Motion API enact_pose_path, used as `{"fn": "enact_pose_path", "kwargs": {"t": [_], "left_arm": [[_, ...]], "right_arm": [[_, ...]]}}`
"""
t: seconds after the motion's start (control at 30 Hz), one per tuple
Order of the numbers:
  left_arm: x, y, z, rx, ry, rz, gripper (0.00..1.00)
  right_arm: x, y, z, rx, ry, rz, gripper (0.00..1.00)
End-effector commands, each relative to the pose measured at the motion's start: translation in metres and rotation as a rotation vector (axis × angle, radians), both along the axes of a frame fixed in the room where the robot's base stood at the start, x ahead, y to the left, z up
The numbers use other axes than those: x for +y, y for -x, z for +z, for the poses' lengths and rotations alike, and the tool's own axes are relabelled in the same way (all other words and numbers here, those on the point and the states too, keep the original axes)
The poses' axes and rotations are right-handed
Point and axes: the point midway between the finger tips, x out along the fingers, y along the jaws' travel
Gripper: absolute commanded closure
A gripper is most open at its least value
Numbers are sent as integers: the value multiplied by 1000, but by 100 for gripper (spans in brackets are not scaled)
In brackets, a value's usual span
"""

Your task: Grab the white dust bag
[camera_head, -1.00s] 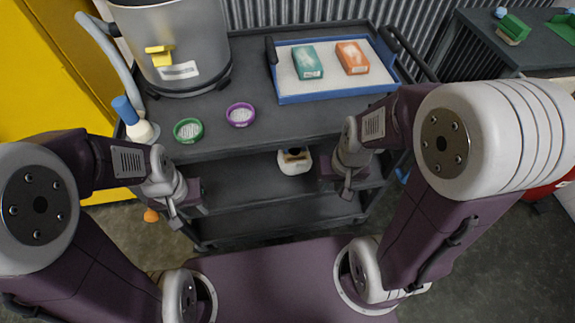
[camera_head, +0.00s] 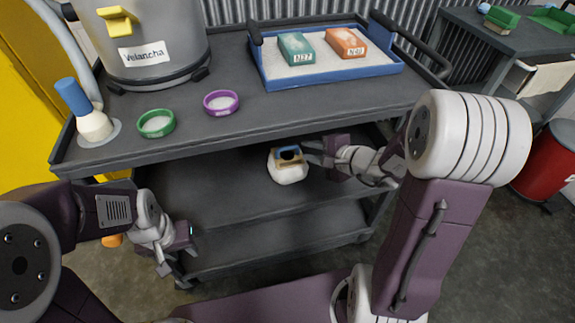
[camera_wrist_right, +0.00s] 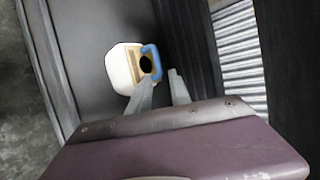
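The white dust bag (camera_head: 288,173) sits on the cart's middle shelf, with a tan collar around a dark hole and a blue tab on top. It also shows in the right wrist view (camera_wrist_right: 121,68), with its blue tab (camera_wrist_right: 152,57) just ahead of the fingertips. My right gripper (camera_head: 308,152) is at the bag's right side, fingers pointing at the collar. In the right wrist view its two fingers (camera_wrist_right: 162,78) are apart with nothing clearly between them; I cannot tell whether they touch the tab. My left gripper (camera_head: 178,262) is low at the cart's front left, away from the bag.
The cart's top shelf (camera_head: 330,108) overhangs the bag. On it are a metal canister (camera_head: 150,45), a green dish (camera_head: 156,123), a purple dish (camera_head: 221,102), a blue-capped bottle (camera_head: 85,110) and a blue tray (camera_head: 340,70) holding two boxes. The middle shelf (camera_head: 220,190) is otherwise mostly clear.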

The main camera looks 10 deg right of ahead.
Motion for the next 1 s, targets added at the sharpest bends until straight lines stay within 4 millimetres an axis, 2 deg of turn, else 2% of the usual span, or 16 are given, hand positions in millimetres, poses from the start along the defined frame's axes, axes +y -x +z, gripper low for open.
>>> {"fn": "enact_pose_path", "kwargs": {"t": [0.1,0.2,0.37,0.53,0.7,0.9,1.0], "left_arm": [[0,0,-10,0,0,0,65],[0,0,-13,1,0,0,65],[0,0,-14,0,0,0,65],[0,0,-28,1,0,0,65],[0,0,-30,1,0,0,65],[0,0,-29,0,0,0,65],[0,0,-29,0,0,0,65]], "right_arm": [[9,-15,-15,3,0,5,76],[13,-24,-20,2,0,4,76],[15,-28,-22,4,0,3,76],[26,-49,-44,4,0,7,76],[32,-64,-50,3,1,3,76],[33,-65,-49,4,0,3,76],[33,-65,-49,4,0,3,100]]}}
